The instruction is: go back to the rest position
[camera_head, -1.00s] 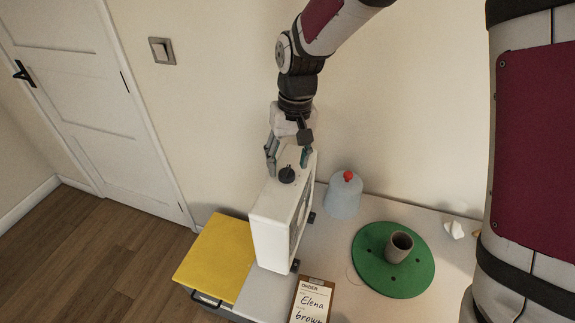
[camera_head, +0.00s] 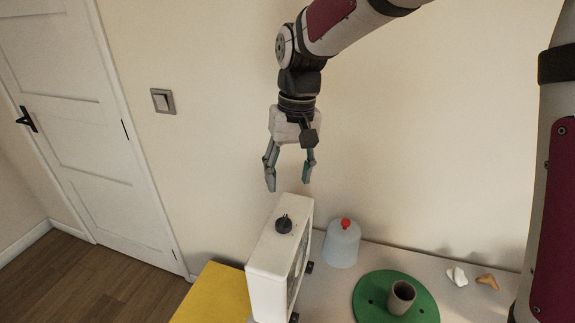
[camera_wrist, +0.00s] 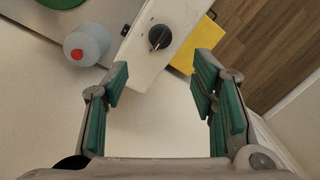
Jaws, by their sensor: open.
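My gripper (camera_head: 290,182) hangs fingers down above the white box-shaped appliance (camera_head: 266,262) in the head view. It is open, and nothing is between its fingers. The appliance stands upright on the table and has a black knob (camera_head: 284,224) on its top. In the wrist view the knob (camera_wrist: 160,37) lies ahead of the open fingers (camera_wrist: 158,85), apart from them.
A light blue jar with a red top (camera_head: 342,244) stands right of the appliance. A green disc (camera_head: 372,289) carries a grey cup (camera_head: 401,297). Small white and tan pieces (camera_head: 457,276) lie farther right. A yellow surface (camera_head: 215,294) is at left. The wall (camera_head: 420,130) is behind.

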